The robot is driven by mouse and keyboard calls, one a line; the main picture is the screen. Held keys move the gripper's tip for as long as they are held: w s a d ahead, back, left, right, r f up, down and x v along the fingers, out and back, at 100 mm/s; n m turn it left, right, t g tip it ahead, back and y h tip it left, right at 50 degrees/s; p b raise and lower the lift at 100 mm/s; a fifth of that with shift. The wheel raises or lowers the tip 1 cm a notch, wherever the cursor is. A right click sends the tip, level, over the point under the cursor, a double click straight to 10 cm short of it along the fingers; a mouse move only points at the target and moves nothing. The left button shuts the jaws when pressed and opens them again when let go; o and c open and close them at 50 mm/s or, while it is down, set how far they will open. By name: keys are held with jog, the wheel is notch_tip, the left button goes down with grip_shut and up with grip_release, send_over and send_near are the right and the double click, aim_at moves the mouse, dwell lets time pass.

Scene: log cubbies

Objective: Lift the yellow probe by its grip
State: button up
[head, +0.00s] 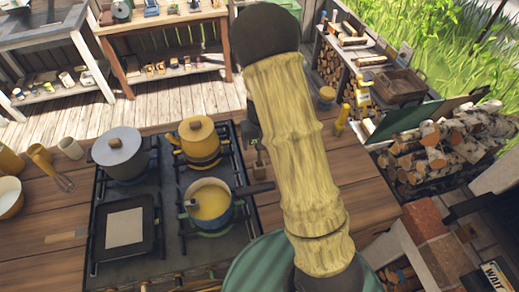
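I cannot make out for certain which thing is the yellow probe. A slim yellow upright object (342,118) stands on the wooden counter just right of my arm. A second small yellow object (363,91) is a little farther back, near the shelf of split logs. Both are too small to show a grip clearly. My arm crosses the middle of the picture and hides part of the counter and whatever is behind it. My gripper is not seen in this view.
A black stove (168,230) carries a grey lidded pot (120,155), a yellow lidded pot (199,140), an open pan (210,204) of yellow food and a square griddle (124,230). Birch logs (450,150) lie at right. Bare counter (50,215) shows at left.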

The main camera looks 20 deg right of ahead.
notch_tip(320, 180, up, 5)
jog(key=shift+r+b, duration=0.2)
jog(key=shift+b, duration=0.35)
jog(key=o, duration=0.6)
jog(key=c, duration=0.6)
